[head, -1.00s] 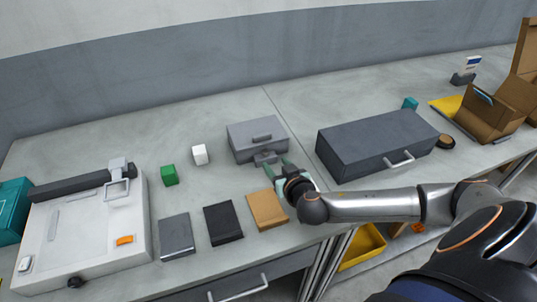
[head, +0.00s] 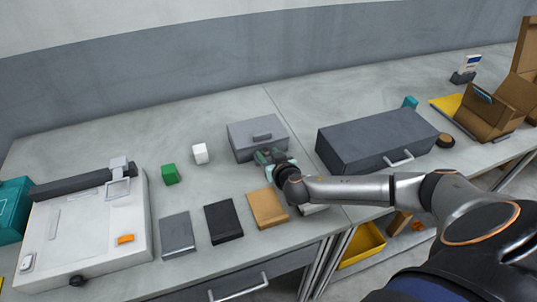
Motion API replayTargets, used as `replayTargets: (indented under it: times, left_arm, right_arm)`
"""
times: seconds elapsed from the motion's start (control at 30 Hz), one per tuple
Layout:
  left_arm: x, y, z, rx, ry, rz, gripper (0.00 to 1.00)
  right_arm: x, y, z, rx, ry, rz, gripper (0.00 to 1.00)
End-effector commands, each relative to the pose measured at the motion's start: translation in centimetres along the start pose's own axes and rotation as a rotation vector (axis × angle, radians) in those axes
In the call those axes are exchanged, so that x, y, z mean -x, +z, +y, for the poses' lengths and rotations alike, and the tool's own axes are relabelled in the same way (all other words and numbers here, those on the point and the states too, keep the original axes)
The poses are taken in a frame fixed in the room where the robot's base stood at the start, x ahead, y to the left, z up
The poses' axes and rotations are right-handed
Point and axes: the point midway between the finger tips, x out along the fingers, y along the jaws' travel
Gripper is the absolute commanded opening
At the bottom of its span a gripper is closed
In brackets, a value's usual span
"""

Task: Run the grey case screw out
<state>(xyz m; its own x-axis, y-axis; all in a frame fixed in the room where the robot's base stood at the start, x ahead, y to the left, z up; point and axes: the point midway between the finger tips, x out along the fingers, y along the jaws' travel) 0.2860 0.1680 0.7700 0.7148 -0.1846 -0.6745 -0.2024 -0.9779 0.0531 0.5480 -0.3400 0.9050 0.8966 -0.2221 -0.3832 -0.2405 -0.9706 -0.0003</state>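The grey case (head: 246,134) stands on the table at the middle of the head view, with a handle (head: 262,136) on its top. My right gripper (head: 264,156) is at the case's front face, near its right front corner. The screw at the case front is hidden behind the gripper. The fingers are small and partly covered by my wrist, so I cannot tell whether they are closed on the screw. My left gripper is not in view.
A larger dark grey case (head: 375,143) stands to the right of my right gripper. Tan (head: 267,209), black (head: 223,221) and grey (head: 177,236) flat boxes lie in front. A white cube (head: 200,153) and a green cube (head: 170,174) stand to the left.

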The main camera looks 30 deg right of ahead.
Motion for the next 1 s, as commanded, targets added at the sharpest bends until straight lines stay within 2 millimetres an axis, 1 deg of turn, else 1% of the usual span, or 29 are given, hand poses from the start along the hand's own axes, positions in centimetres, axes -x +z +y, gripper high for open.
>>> replayTargets:
  times: [0.03,0.07,0.4,0.8,1.0]
  left_arm:
    - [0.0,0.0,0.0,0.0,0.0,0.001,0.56]
    - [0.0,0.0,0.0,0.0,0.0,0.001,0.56]
    - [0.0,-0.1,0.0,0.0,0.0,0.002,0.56]
    - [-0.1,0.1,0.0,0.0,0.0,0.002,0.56]
    - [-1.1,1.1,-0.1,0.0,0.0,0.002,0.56]
  right_arm:
    - [0.0,0.0,0.0,0.0,0.0,0.0,0.42]
    - [0.0,0.0,0.0,0.0,0.0,0.0,0.38]
    - [0.0,0.0,0.0,0.0,0.0,0.0,0.0]
    - [0.0,0.1,0.1,0.004,-0.007,-0.001,0.0]
    - [-0.2,0.5,0.7,0.044,-0.102,-0.004,0.0]
